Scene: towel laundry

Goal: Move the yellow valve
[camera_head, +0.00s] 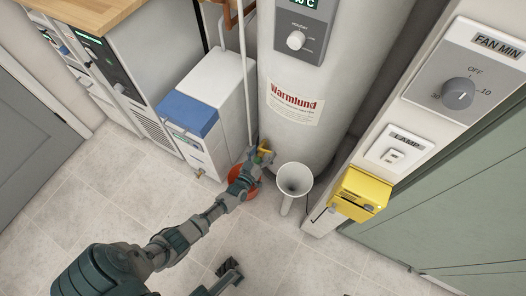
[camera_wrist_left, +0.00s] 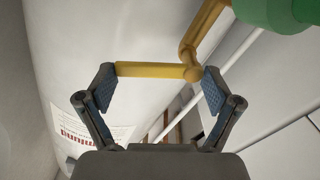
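The yellow valve (camera_head: 264,152) is low on the front of the white cylindrical water heater (camera_head: 318,95), partly hidden by my left gripper (camera_head: 252,165). In the left wrist view, the valve's bar-shaped handle (camera_wrist_left: 150,70) lies crosswise between the fingertips of my left gripper (camera_wrist_left: 157,82), with a yellow stem rising from its right end. The two fingers are spread wide, one at each end of the handle, and do not look closed on it. Dark parts at the bottom of the head view, probably my right gripper (camera_head: 229,272), are cut off by the edge.
An orange-red round object (camera_head: 243,183) is on the floor behind my left gripper. A white funnel-like container (camera_head: 294,181) stands close to its right. A white box with a blue top (camera_head: 190,112) is at left, a yellow wall box (camera_head: 361,193) at right. Tiled floor is open in front.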

